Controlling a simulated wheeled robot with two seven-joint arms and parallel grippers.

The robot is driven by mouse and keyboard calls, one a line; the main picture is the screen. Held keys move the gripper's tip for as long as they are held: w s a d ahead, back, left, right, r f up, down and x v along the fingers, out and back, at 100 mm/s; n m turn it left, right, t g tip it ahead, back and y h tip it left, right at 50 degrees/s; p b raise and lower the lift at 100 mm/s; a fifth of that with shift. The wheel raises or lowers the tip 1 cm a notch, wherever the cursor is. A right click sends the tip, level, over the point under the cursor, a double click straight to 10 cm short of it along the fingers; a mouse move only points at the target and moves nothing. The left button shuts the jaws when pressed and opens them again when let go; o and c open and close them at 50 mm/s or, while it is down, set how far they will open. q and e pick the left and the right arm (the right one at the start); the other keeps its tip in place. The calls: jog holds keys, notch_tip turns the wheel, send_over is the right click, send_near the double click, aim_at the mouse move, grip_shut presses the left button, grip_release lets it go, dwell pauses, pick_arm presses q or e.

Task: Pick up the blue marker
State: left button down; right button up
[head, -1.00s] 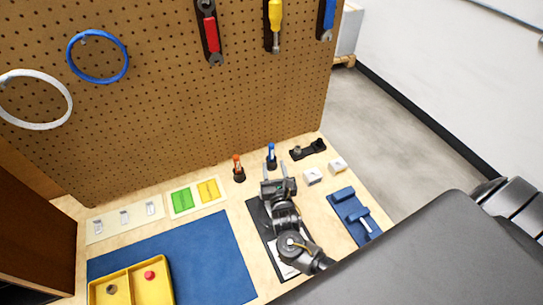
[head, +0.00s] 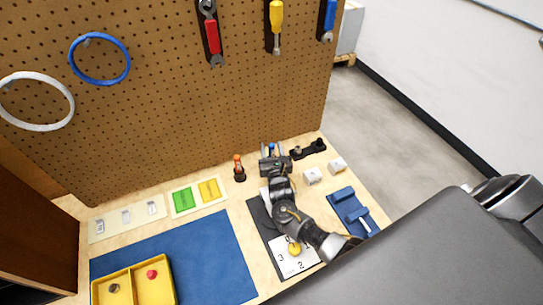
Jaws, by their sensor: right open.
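The blue marker (head: 271,148) shows only as a small blue tip just beyond my right gripper; its holder and lower part are hidden behind the gripper. My right gripper (head: 272,151) is open, with its fingers pointing toward the pegboard, one on each side of the marker as seen from here. I cannot tell whether the fingers touch it. My left gripper is not in view.
An orange marker in a dark holder (head: 239,168) stands just left of my gripper. A black bracket (head: 308,149) and white blocks (head: 312,175) lie to the right. The pegboard (head: 180,100) rises close behind. A yellow tray (head: 172,289) sits on the blue mat (head: 215,262).

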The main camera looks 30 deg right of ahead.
grip_shut()
jog(key=shift+r, duration=0.1)
